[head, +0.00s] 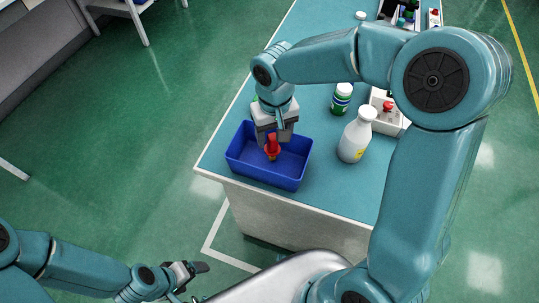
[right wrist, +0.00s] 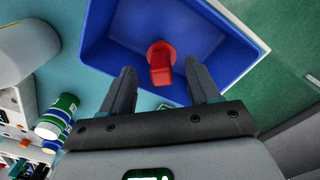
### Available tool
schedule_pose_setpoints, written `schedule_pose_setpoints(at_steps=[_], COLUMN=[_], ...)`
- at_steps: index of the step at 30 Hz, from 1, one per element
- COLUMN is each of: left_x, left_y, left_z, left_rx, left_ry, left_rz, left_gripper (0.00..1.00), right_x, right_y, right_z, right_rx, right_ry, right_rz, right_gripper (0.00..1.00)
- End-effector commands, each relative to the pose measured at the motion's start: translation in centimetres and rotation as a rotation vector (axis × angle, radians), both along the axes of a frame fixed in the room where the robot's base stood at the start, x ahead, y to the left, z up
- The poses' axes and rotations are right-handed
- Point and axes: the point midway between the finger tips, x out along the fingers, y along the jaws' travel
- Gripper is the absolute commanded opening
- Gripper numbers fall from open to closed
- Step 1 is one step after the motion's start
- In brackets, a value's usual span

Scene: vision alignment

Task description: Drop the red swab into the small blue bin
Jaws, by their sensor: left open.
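The small blue bin (head: 262,174) stands at the near left corner of the table. The red swab (head: 271,148) is within the bin's outline, below my right gripper (head: 273,133). In the right wrist view, the swab (right wrist: 160,64) shows between the spread fingers of the right gripper (right wrist: 160,80), with a gap on each side, against the blue bin (right wrist: 240,58). Whether the swab rests on the bin floor or is just above it, I cannot tell. My left gripper (head: 189,270) is open and empty, low at the left, away from the table.
A white bottle (head: 355,138) stands right of the bin. A green-and-white jar (head: 341,97) and a white tray with a red item (head: 387,106) are behind it. Green floor lies left.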

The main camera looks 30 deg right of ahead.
Motion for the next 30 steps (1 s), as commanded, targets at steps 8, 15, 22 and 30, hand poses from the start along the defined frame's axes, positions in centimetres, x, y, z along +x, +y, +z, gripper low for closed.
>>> schedule_pose_setpoints(at_steps=[8, 15, 22, 30], left_x=[0.0, 0.0, 0.0, 0.0], left_y=[0.0, 0.0, 0.0, 0.0], left_z=[0.1, 0.4, 0.9, 1.1], left_rx=[0.000, 0.000, 0.000, 0.000], left_ry=[0.000, 0.000, 0.000, 0.000], left_rz=[0.000, 0.000, 0.000, 0.000], left_gripper=[0.84, 0.84, 0.84, 0.84], right_x=[0.1, 0.1, 0.0, -0.1], right_y=[0.1, 0.0, 0.0, 0.0], right_z=[2.0, 8.3, 13.7, 16.3], right_rx=[0.000, 0.001, 0.001, 0.000], right_ry=[-0.004, -0.007, -0.004, 0.000], right_rz=[0.000, 0.000, 0.001, 0.001], right_gripper=[0.61, 0.61, 0.61, 0.61])
